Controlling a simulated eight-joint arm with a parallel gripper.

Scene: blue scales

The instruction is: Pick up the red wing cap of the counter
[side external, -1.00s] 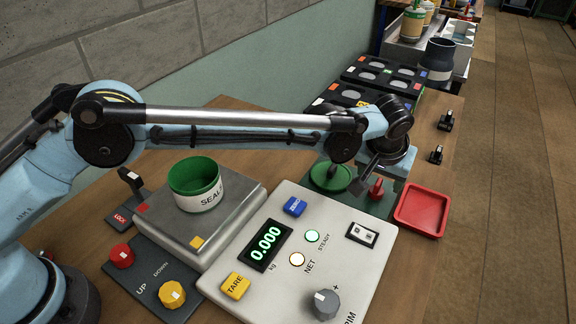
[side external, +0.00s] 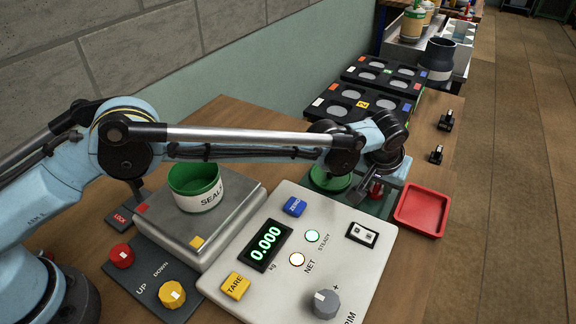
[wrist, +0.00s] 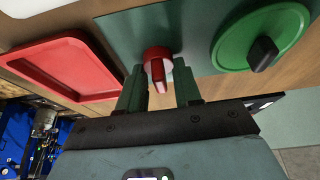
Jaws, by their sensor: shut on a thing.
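The red wing cap (wrist: 156,56) stands on the dark green plate (wrist: 120,32) in the wrist view, its narrow wing pointing toward my gripper. In the side external view the cap (side external: 376,188) shows small, partly hidden by my gripper (side external: 366,191). My gripper (wrist: 159,72) has one dark green finger on each side of the cap and is shut on it. The cap appears still at plate level; I cannot tell any gap beneath it.
A green round lid with a dark knob (wrist: 232,42) sits beside the cap. A red tray (side external: 422,210) lies on the other side. The counter panel (side external: 330,250) with its lit display and the scale with a green-rimmed tub (side external: 205,197) are nearby.

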